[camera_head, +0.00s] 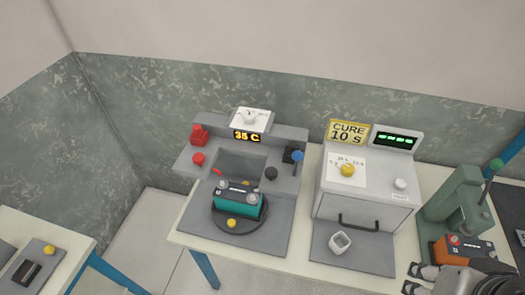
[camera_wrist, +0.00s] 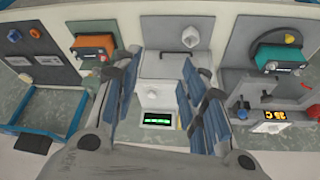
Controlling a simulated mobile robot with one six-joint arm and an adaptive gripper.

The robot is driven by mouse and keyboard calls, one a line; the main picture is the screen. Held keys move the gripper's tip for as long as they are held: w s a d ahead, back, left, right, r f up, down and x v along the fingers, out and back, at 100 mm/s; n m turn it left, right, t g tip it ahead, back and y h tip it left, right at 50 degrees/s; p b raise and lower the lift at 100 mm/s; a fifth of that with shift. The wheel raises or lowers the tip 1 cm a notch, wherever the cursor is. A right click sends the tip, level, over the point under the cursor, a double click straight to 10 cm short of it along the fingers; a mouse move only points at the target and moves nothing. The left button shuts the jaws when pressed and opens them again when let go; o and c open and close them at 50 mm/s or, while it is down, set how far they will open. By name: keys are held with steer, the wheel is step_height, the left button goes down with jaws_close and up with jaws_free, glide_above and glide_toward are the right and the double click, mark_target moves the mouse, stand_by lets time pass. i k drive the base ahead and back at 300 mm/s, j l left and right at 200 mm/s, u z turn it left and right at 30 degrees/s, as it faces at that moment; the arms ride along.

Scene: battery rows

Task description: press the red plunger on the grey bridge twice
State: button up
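The grey bridge (camera_head: 292,184) stands on the table around a teal battery (camera_head: 236,205) on a round dark turntable. A red round plunger-like knob (camera_head: 198,158) is on its left arm, with a red block-like part (camera_head: 198,133) behind it. I cannot tell if either is pressed. My gripper (camera_head: 408,278) is at the lower right of the head view, far from the plungers. In the wrist view my gripper (camera_wrist: 160,95) has its fingers wide apart with nothing between them. The bridge also shows at the right of the wrist view (camera_wrist: 262,88), partly cut off.
A display (camera_head: 246,136) reads 35 C. A black knob (camera_head: 271,173) and blue-topped lever (camera_head: 297,155) are on the bridge's right. A white curing box (camera_head: 365,210) stands between my gripper and the bridge. A green press (camera_head: 462,200) and orange battery (camera_head: 462,250) are at right.

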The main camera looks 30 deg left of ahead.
mark_target(198, 159)
steer(key=u, duration=1.55)
